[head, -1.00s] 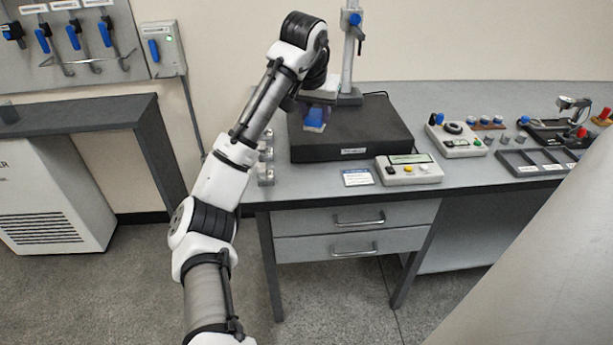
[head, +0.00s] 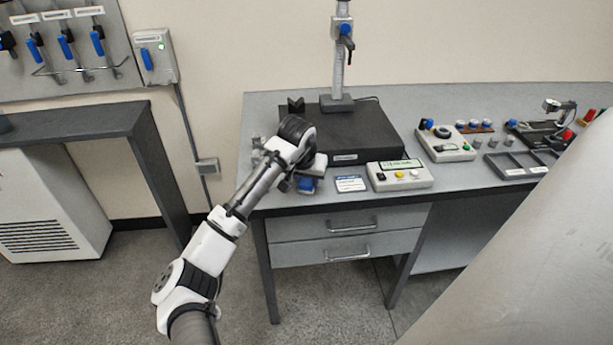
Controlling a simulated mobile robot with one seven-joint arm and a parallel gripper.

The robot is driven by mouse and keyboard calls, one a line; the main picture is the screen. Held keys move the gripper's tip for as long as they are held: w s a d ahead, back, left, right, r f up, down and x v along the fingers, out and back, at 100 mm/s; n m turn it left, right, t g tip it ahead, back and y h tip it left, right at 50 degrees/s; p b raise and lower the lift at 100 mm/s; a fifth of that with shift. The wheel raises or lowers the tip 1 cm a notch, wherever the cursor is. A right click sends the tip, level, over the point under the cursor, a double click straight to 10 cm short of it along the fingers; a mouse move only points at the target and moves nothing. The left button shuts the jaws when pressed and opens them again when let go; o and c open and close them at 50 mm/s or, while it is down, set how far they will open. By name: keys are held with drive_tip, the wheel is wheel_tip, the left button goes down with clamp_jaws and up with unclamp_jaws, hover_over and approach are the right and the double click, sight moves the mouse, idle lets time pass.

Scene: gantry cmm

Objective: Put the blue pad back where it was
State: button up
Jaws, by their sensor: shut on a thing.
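The blue pad (head: 306,185) is small and shows just below the end of my arm, near the front edge of the grey bench. My gripper (head: 305,178) is shut on it, with the fingers mostly hidden behind the wrist. The pad is in front of the black surface plate (head: 378,140), left of a small white-and-blue card (head: 350,184). I cannot tell whether the pad touches the bench top or hangs just above it.
A height gauge (head: 339,70) stands on the plate. Small metal blocks (head: 257,142) are at the bench's left end, partly behind my arm. A control box (head: 400,177) sits right of the card. Grey trays (head: 513,165) and small instruments lie further right.

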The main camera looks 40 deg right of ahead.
drive_tip(key=shift+f, duration=0.15)
drive_tip(key=o, duration=1)
